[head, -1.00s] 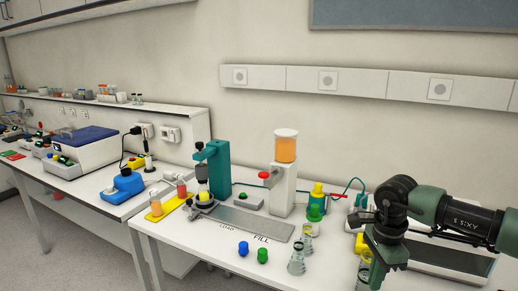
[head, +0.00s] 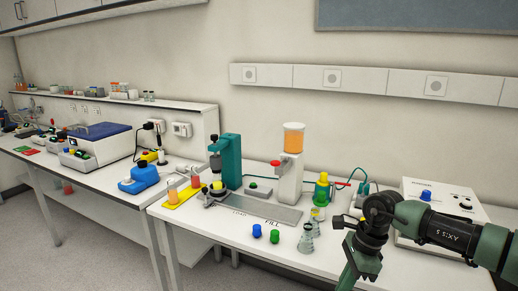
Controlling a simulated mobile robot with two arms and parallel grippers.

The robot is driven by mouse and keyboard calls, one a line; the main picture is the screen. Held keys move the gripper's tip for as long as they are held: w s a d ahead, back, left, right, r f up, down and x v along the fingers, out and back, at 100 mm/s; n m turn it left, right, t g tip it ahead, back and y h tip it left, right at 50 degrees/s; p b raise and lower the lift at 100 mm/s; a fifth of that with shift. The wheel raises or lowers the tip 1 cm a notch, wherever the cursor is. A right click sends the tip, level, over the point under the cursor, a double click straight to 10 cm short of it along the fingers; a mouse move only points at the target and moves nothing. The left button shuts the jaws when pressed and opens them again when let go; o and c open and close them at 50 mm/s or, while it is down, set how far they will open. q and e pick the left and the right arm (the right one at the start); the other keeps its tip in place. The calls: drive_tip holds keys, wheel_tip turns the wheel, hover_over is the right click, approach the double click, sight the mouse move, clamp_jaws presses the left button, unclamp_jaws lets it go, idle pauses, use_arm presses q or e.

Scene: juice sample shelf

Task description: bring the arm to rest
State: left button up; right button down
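My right arm comes in from the right, low over the front right of the bench. Its dark green gripper (head: 356,270) points down at the bottom edge, with its fingertips cut off or hidden, so its opening cannot be read. Nothing is visibly held. My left gripper is out of view. Left of my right gripper, two glass flasks (head: 307,240) stand near a blue cap (head: 256,231) and a green cap (head: 274,236) on the white bench (head: 200,222).
A white box with a blue knob (head: 426,195) sits behind the arm. The bench's front left is clear.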

drive_tip(key=w+a+f+m+t+y, duration=0.2)
drive_tip(key=a+f+m+y, duration=0.25)
drive_tip(key=a+m, duration=0.35)
drive_tip(key=w+a+f+m+t+y, duration=0.2)
drive_tip(key=a+f+m+y, duration=0.3)
drive_tip(key=a, duration=0.5)
drive_tip(key=d+f+m+t+h, duration=0.2)
drive_tip(key=d+f+m+t, duration=0.2)
drive_tip(key=f+m, duration=0.55)
drive_tip(key=d+f+m+t+h, duration=0.2)
drive_tip(key=d+f+m+t, duration=0.2)
drive_tip(key=f+m, duration=0.5)
drive_tip(key=s+d+f+m+g+h, duration=0.25)
drive_tip(key=s+d+f+m, duration=0.3)
drive_tip(key=s+f, duration=0.5)
drive_tip(key=s+d+f+m+g+h, duration=0.1)
drive_tip(key=s+d+f+m+h, duration=0.5)
drive_tip(key=s+f, duration=0.5)
drive_tip(key=s+f+m+g, duration=0.2)
drive_tip(key=s, duration=0.8)
drive_tip(key=s+d+f+m+g, duration=0.1)
drive_tip(key=s+f+m+g, duration=0.1)
drive_tip(key=s, duration=0.9)
drive_tip(key=s+f+m+g, duration=0.3)
drive_tip(key=s+f+m, duration=0.1)
drive_tip(key=s, duration=0.6)
drive_tip(key=shift+s+d+f, duration=0.25)
drive_tip(key=shift+s, duration=0.05)
